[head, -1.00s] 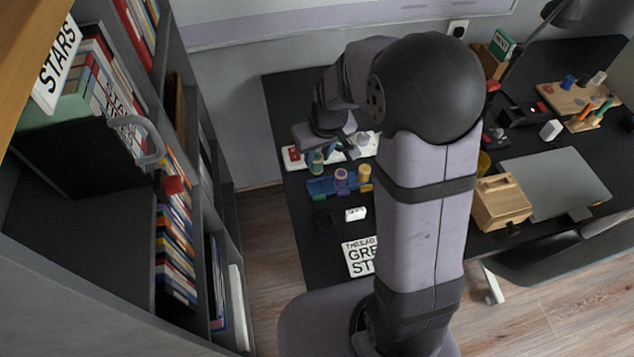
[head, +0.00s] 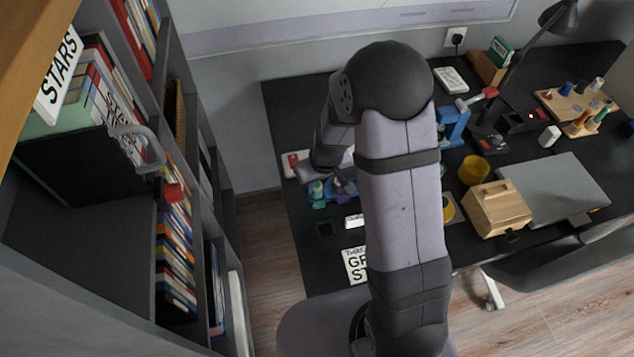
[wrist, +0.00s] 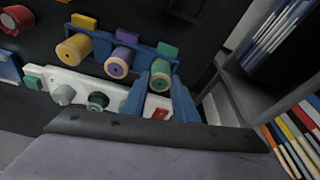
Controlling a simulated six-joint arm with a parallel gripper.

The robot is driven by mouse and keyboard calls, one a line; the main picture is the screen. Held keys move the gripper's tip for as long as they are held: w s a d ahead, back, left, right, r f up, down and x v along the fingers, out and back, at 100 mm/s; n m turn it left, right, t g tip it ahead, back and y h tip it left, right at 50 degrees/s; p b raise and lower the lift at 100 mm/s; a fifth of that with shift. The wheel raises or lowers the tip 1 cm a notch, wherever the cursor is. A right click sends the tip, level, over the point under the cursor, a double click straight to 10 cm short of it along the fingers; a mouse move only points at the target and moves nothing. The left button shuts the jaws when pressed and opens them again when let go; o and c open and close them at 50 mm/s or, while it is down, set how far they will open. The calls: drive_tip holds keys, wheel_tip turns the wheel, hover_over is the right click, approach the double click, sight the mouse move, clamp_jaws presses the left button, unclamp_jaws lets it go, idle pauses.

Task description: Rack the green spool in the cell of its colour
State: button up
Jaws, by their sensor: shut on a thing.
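The green spool (wrist: 160,77), with a tan end, is between the two blue fingers of my gripper (wrist: 160,92). In the wrist view it lies at the right end of the blue rack (wrist: 143,57), just below the green tag (wrist: 168,49). I cannot tell whether it is fully seated in that cell. The purple spool (wrist: 120,62) is in the middle cell and the yellow spool (wrist: 75,48) in the left one, each below a tag of its colour. In the head view the green spool (head: 317,189) shows at the rack's left end; my arm hides much of the rack.
A white board (wrist: 80,90) with grey and green knobs lies beside the rack, close to my fingers. In the head view, a wooden box (head: 497,208), a yellow cup (head: 473,170) and a laptop (head: 555,190) stand right of my arm. A bookshelf (head: 165,240) is at the left.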

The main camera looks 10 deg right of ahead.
drive_tip(key=shift+f, duration=0.1)
drive_tip(key=o, duration=1.1)
drive_tip(key=shift+c, duration=0.2)
drive_tip(key=shift+r, duration=0.5)
drive_tip(key=a+v, duration=0.1)
drive_tip(key=v, duration=1)
drive_tip(key=s+d+m+g, duration=0.2)
drive_tip(key=s+g, duration=0.1)
drive_tip(key=s, duration=1.4)
drive_tip(key=shift+f+h, duration=0.3)
drive_tip(key=shift+f, duration=0.05)
drive_tip(key=shift+s, duration=0.15)
